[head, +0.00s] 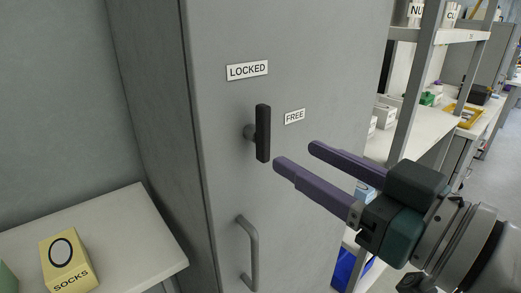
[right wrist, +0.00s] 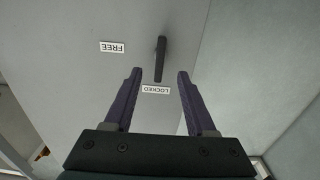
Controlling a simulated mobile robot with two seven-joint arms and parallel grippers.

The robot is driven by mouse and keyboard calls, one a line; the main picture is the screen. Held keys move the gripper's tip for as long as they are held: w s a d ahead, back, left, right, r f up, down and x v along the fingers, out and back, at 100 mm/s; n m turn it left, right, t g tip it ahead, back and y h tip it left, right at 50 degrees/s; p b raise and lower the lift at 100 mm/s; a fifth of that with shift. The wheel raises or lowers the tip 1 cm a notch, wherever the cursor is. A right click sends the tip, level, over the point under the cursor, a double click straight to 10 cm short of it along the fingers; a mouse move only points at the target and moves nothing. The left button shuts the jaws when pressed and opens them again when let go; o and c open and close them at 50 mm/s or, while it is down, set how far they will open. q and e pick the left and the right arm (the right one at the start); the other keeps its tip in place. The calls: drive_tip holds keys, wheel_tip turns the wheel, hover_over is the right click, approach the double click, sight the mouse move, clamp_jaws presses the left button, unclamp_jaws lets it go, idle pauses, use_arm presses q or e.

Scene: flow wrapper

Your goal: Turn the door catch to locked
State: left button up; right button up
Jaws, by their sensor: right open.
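The door catch (head: 263,133) is a dark bar on a short round stem on the grey cabinet door. Its bar stands upright, in line with the LOCKED label (head: 247,70) above it. The FREE label (head: 294,116) is to its right. My right gripper (head: 296,155) is open and empty, its purple fingers pointing at the door, just right of and below the catch in the head view. In the right wrist view the catch (right wrist: 160,58) shows beyond the gap between the fingertips (right wrist: 160,73), apparently not touched. My left gripper is not in view.
A fixed door handle (head: 252,255) is below the catch. A side table (head: 130,225) at the lower left holds a yellow SOCKS box (head: 68,262). Shelving (head: 410,110) with boxes stands to the right, behind my right arm. The door face around the catch is clear.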

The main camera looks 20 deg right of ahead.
drive_tip(key=shift+v, duration=1.55)
drive_tip(key=s+d+f+m+g+h+p, duration=0.1)
drive_tip(key=s+f+g+h, duration=0.25)
drive_tip(key=s+g, duration=0.35)
drive_tip(key=s+d+f+m+g+h+p, duration=0.1)
drive_tip(key=s+f+g+h+p, duration=0.1)
drive_tip(key=s+f+g, duration=0.5)
drive_tip(key=w+p+v, duration=0.2)
drive_tip(key=p+v, duration=1)
drive_tip(key=v, duration=0.1)
drive_tip(key=w+a+r+p+v, duration=0.1)
drive_tip(key=w+p+v, duration=0.2)
drive_tip(key=p+v, duration=0.9)
drive_tip(key=w+a+r+p+v, duration=0.1)
drive_tip(key=w+p+v, duration=0.2)
drive_tip(key=p+v, duration=1)
drive_tip(key=shift+a+r+t+p, duration=0.3)
drive_tip(key=shift+r+p, duration=0.15)
drive_tip(key=shift+r, duration=0.05)
drive_tip(key=shift+h, duration=0.25)
